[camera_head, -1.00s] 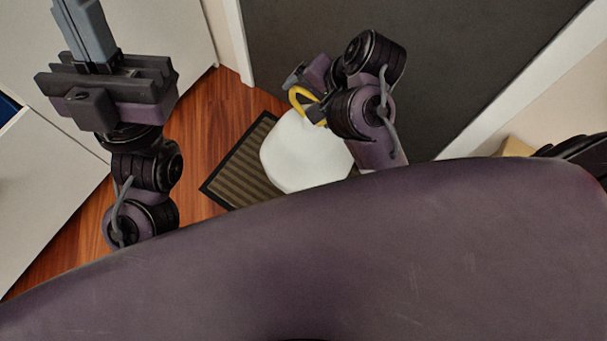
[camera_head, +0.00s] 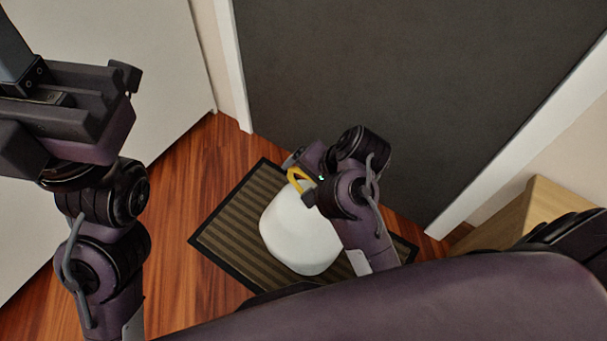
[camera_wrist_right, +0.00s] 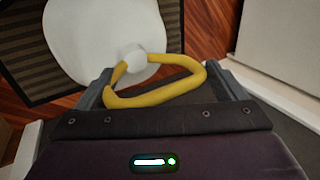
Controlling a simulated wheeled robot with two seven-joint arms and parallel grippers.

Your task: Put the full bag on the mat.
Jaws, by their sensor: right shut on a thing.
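The white full bag (camera_head: 298,236) has a yellow loop handle (camera_head: 294,178). My right gripper (camera_head: 306,183) is shut on this handle from above. In the wrist view the yellow handle (camera_wrist_right: 160,97) runs between the two fingers, and the white bag (camera_wrist_right: 100,35) hangs beyond it. The striped brown mat (camera_head: 232,236) with a black border lies on the floor under the bag. I cannot tell whether the bag's hidden underside touches the mat. My left gripper (camera_head: 60,105) is at the upper left, away from the bag, its fingertips cut off by the frame.
A dark grey door or panel (camera_head: 400,80) with a white frame stands behind the mat. A white cabinet side (camera_head: 140,60) is at the left. A light wooden piece (camera_head: 520,215) is at the right. Bare wooden floor (camera_head: 205,165) shows left of the mat.

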